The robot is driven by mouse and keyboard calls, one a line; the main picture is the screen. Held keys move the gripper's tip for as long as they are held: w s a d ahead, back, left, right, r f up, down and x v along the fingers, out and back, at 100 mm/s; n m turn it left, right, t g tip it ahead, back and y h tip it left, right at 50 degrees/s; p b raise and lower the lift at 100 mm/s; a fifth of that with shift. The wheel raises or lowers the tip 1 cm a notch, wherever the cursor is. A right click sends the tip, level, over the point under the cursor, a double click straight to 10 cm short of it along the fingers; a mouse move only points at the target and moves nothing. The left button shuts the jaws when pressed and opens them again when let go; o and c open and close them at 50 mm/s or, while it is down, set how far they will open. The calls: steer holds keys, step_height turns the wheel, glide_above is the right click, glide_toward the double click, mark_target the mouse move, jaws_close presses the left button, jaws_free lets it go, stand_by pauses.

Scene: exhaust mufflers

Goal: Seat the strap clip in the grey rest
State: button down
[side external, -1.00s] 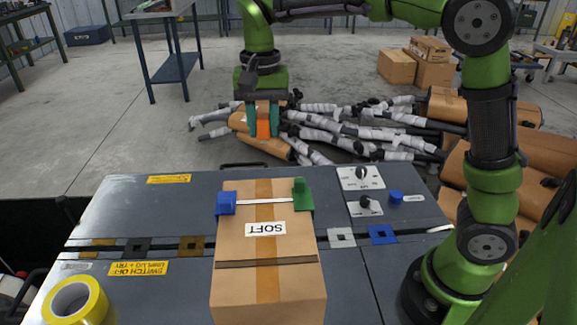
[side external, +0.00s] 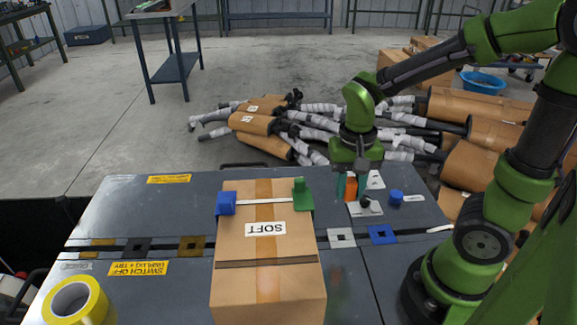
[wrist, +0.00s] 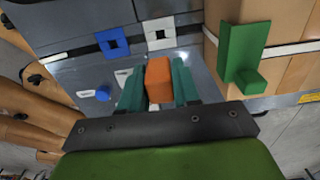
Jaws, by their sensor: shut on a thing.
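The orange strap clip (side external: 351,190) is between the teal fingers of my gripper (side external: 351,186). In the wrist view the gripper (wrist: 159,88) is shut on the sides of the orange clip (wrist: 159,78). The pale grey rest (side external: 333,233), a square plate with a dark square opening, lies on the bench top right of the carton. It also shows in the wrist view (wrist: 149,26), beyond the clip and apart from it. The clip is above the right part of the bench, farther back than the rest. Its underside is hidden.
A blue rest (side external: 382,227) lies right of the grey one. A carton (side external: 235,285) with a blue clip (side external: 226,203) and a green clip (side external: 302,196) stands to the left. A dark knob (side external: 366,203) and blue button (side external: 396,197) are close to my gripper.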

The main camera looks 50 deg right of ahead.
mark_target(350, 180)
step_height(350, 180, down, 6)
steer(key=shift+r, duration=0.15)
stand_by(0.3)
steer(key=shift+f, duration=2.9)
steer(key=shift+f, duration=0.4)
steer(key=c, duration=0.7)
jaws_free()
steer(key=shift+c, duration=0.2)
step_height(350, 180, up, 17)
steer(key=shift+f, duration=0.1)
